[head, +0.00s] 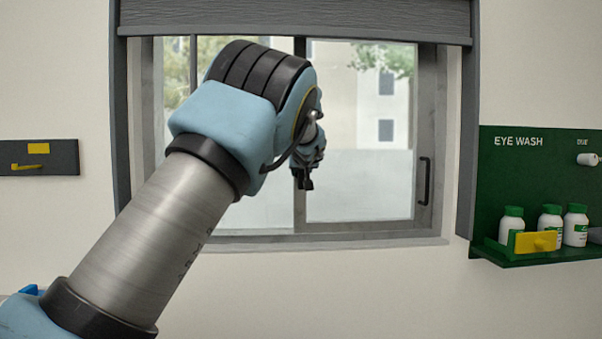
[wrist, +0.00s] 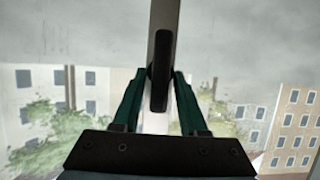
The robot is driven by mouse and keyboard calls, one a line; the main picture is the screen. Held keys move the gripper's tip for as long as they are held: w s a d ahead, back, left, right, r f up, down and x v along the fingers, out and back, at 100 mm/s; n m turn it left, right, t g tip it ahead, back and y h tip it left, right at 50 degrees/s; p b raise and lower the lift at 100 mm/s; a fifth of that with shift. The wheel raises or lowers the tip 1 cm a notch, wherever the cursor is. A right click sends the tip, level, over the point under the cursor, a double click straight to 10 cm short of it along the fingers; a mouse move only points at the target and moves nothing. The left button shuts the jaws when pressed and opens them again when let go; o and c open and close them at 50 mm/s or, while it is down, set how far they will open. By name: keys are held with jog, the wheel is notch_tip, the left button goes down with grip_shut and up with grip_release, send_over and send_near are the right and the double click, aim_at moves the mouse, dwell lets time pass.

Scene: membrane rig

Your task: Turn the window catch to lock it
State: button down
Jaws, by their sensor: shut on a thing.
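The window catch (wrist: 160,92) is a small black lever, seen in the wrist view on the light window stile (wrist: 161,20). It lies along the stile, upright in that picture. My gripper (wrist: 160,74) has its two green fingers on either side of the catch and is shut on it. In the head view my arm covers much of the window (head: 358,185). My gripper there is mostly hidden behind the wrist, in front of the middle stile, and I cannot make out the catch clearly.
A black pull handle (head: 424,181) is on the window's right frame. A grey blind (head: 400,18) hangs above. A green eye wash station (head: 530,170) with white bottles is on the right wall. A dark panel with a yellow hook (head: 40,157) is on the left wall.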

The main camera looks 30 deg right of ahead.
jog(key=shift+f, duration=0.1)
jog(key=m+b, duration=0.1)
jog(key=y+b, duration=0.1)
jog(key=shift+s+d+f+m+b, duration=0.15)
jog(key=shift+d+f+m+b, duration=0.05)
jog(key=shift+m+b, duration=0.2)
jog(key=shift+s+d+f+m+t+y+b, duration=0.15)
jog(key=shift+m+t+y+b, duration=0.7)
jog(key=shift+m+b, duration=1)
jog(key=shift+w+d+f+m+t+y+b, duration=0.15)
jog(key=shift+m+t+y+b, duration=0.4)
jog(key=shift+m+t+b, duration=0.85)
jog(key=shift+s+d+f+m+t+y+b, duration=0.2)
jog(key=shift+m+t+y+b, duration=0.45)
jog(key=shift+m+b, duration=1.6)
jog(key=shift+a+m+p, duration=0.1)
jog(key=shift+m+p, duration=0.2)
jog(key=shift+m, duration=0.1)
jog(key=c, duration=0.7)
grip_release()
